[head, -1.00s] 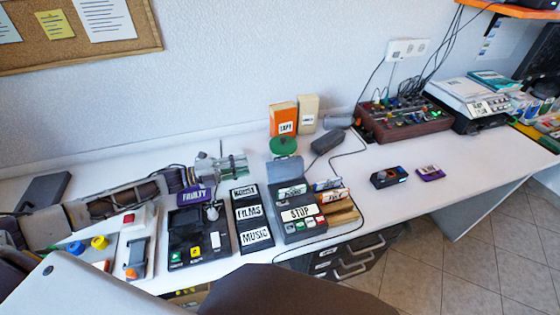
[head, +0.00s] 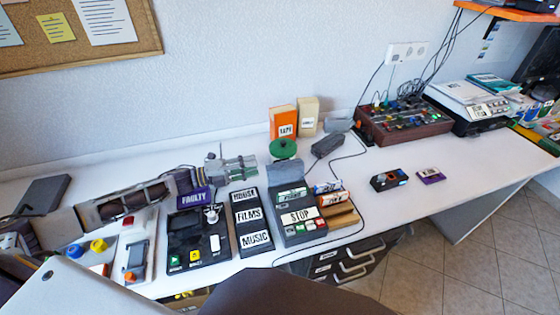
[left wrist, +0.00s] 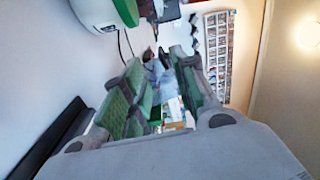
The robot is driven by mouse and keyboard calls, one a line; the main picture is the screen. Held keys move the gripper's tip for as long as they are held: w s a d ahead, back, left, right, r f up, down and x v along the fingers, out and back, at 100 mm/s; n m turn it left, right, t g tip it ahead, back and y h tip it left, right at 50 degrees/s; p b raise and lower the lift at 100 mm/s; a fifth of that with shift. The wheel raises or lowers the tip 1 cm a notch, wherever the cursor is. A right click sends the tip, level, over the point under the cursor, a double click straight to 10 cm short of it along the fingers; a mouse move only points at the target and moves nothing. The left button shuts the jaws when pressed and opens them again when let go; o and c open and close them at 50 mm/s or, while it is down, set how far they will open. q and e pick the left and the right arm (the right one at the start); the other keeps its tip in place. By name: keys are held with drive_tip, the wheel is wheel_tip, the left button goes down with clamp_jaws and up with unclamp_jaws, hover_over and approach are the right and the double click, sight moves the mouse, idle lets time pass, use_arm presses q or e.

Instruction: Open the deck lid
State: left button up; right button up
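The dark grey deck (head: 278,214) with a STOP label stands on the table at mid-right of the head view. A grey panel (head: 286,171), seemingly its lid, rises at the deck's back edge; its exact angle is unclear. A white and green labelled cassette (head: 292,195) shows in front of the panel. My left gripper (head: 245,164) is left of the panel, apart from it, above the table. In the left wrist view its green-padded fingers (left wrist: 160,98) stand apart, with nothing gripped between them. My right gripper is not in view.
A label rack (head: 252,222) and a black device (head: 198,238) with buttons stand left of the deck. A green disc (head: 283,148) is behind the panel. Cassettes (head: 328,188) lie right of the deck. Two small items (head: 389,180) lie farther right, with clear table around them.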

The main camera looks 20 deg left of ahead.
sight(277, 161)
use_arm(q)
drive_tip(key=x, duration=0.9)
drive_tip(key=shift+w+d, duration=0.15)
drive_tip(key=shift+d, duration=0.05)
drive_tip(key=shift+w+d, duration=0.3)
drive_tip(key=shift+d, duration=0.1)
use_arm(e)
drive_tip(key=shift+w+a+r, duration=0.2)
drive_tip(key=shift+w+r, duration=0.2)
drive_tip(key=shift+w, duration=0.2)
use_arm(q)
drive_tip(key=shift+d, duration=0.1)
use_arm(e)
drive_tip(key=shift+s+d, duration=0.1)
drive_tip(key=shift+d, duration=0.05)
